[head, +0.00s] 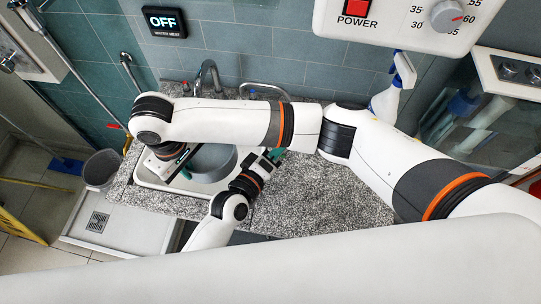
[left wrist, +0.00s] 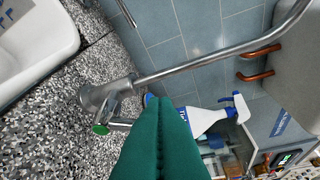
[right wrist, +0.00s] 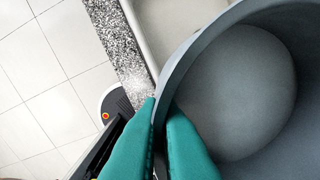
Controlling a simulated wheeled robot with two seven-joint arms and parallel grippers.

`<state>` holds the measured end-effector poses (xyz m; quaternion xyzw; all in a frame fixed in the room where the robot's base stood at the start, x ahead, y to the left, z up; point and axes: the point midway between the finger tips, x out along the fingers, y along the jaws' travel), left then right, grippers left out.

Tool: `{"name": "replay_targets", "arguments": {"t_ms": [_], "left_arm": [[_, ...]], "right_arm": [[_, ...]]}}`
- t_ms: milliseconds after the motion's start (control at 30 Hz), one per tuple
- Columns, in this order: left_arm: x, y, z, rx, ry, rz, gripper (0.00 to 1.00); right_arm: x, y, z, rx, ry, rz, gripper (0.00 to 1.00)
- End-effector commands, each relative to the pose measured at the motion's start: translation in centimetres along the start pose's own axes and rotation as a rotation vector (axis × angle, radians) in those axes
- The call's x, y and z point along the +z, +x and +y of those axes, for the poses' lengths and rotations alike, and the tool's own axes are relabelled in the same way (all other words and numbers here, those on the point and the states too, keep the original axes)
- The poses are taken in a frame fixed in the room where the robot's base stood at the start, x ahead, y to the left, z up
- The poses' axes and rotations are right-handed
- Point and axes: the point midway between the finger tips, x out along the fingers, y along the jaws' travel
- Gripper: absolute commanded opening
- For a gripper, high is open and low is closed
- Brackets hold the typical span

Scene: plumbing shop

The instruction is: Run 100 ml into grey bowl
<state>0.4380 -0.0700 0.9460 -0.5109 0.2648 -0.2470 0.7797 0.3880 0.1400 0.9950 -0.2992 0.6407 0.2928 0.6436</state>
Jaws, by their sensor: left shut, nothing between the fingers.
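The grey bowl (head: 212,163) sits in the white sink (head: 150,183), partly hidden by my arm. My right gripper (head: 183,162) is at its left side. In the right wrist view, the right gripper (right wrist: 162,106) has its green fingers shut on the bowl wall (right wrist: 190,62), one inside and one outside. The bowl's visible inside looks empty. My left gripper (head: 276,155) is right of the bowl. In the left wrist view, the left gripper (left wrist: 156,102) is shut and empty, close to a metal tap (left wrist: 105,97) with a green-marked handle (left wrist: 101,129). I cannot tell whether they touch.
A wall display (head: 164,22) reads OFF. A white box (head: 405,22) with a red POWER switch and a dial hangs at upper right. A spray bottle (head: 391,92) stands at the back. My right arm crosses above the speckled counter (head: 325,190). A grey bin (head: 101,168) stands left.

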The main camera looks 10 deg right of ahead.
Motion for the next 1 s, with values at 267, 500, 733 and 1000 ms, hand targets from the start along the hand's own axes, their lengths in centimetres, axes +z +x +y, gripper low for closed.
{"name": "replay_targets", "arguments": {"t_ms": [267,500,733,1000], "left_arm": [[0.02,0.24,-0.06,-0.001,0.000,-0.001,0.00],[-0.11,0.27,-0.14,0.005,0.013,-0.001,0.00],[-0.34,0.38,-0.27,0.024,0.055,-0.001,0.00],[-0.57,0.47,-0.39,0.039,0.086,0.000,0.00]], "right_arm": [[0.02,-0.04,0.01,0.000,0.000,-0.001,0.00],[0.02,-0.04,0.01,0.000,0.000,-0.001,0.00],[0.02,-0.04,0.01,0.000,0.000,-0.001,0.00],[0.02,-0.03,0.01,0.000,0.000,-0.001,0.00]]}}
